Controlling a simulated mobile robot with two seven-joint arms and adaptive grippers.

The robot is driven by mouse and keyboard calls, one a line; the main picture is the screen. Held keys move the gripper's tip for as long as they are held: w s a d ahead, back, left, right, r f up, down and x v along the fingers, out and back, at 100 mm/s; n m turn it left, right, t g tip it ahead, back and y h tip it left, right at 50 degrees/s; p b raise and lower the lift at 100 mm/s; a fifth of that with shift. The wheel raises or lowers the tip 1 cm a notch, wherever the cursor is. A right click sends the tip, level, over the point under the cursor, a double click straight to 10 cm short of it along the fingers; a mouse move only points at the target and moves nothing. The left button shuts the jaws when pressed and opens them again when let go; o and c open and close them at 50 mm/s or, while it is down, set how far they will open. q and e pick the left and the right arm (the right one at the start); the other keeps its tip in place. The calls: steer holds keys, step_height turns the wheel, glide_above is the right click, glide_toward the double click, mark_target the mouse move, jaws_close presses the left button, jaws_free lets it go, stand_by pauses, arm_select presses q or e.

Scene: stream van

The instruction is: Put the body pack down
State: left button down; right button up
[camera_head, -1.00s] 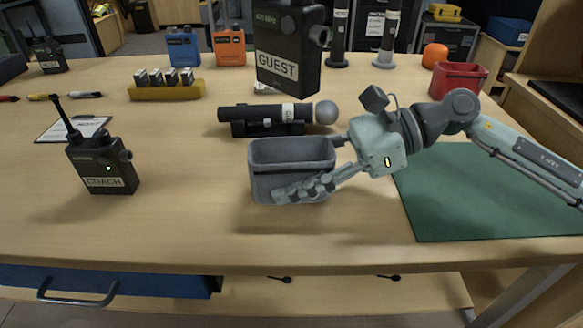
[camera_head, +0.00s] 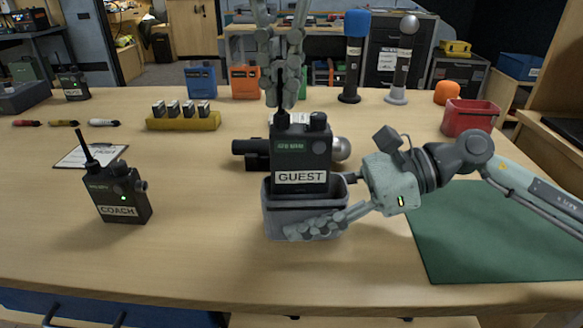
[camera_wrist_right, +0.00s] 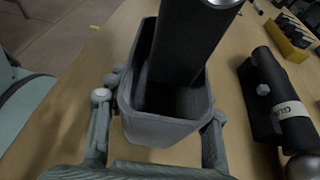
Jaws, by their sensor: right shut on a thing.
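The black body pack (camera_head: 303,155), labelled GUEST, stands upright with its lower part inside a small grey open-topped bin (camera_head: 305,219). In the right wrist view the pack (camera_wrist_right: 190,45) reaches down into the bin (camera_wrist_right: 160,128); its base is hard to make out. My left gripper (camera_head: 282,98) points straight down above the pack, its fingers close around the pack's antenna. My right gripper (camera_head: 335,205) comes in from the right and is shut on the bin, one finger along its front wall. In the right wrist view its fingers flank the bin.
A second pack labelled COACH (camera_head: 122,195) stands at left beside a clipboard (camera_head: 92,155). A dark microphone (camera_head: 255,153) lies behind the bin. A yellow battery rack (camera_head: 183,120), red bin (camera_head: 470,115) and green mat (camera_head: 480,235) are around. The table front is clear.

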mark_target(282, 117)
arm_select(q)
steer(key=shift+f, duration=3.3)
steer(key=c, duration=1.7)
jaws_free()
steer(key=shift+f, duration=0.15)
step_height(282, 117, up, 12)
steer(key=shift+r, duration=0.15)
arm_select(e)
steer(key=o, duration=1.2)
